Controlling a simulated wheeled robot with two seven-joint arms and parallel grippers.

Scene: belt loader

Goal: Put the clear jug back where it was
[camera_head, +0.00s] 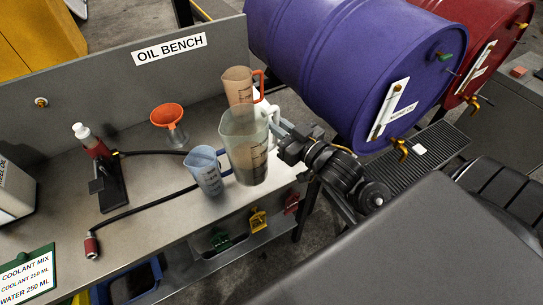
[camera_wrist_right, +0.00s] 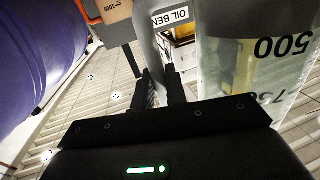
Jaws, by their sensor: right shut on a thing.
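The clear jug (camera_head: 240,145) is large and upright, with dark measuring marks, at the right end of the oil bench in the head view. My right gripper (camera_head: 279,130) reaches in from the right and is shut on its handle. In the wrist view the jug's wall (camera_wrist_right: 255,75) fills the right side, with upside-down figures, and the fingers (camera_wrist_right: 165,88) are at the grey handle (camera_wrist_right: 148,40). I cannot tell whether the jug's base touches the bench. My left gripper is not in view.
On the bench (camera_head: 150,180), an orange-handled jug (camera_head: 236,82) stands behind, a blue jug (camera_head: 206,172) close left, and an orange funnel (camera_head: 167,115) farther left. A purple drum (camera_head: 345,55) and red drum (camera_head: 480,25) lie to the right. The bench's middle left has a hose.

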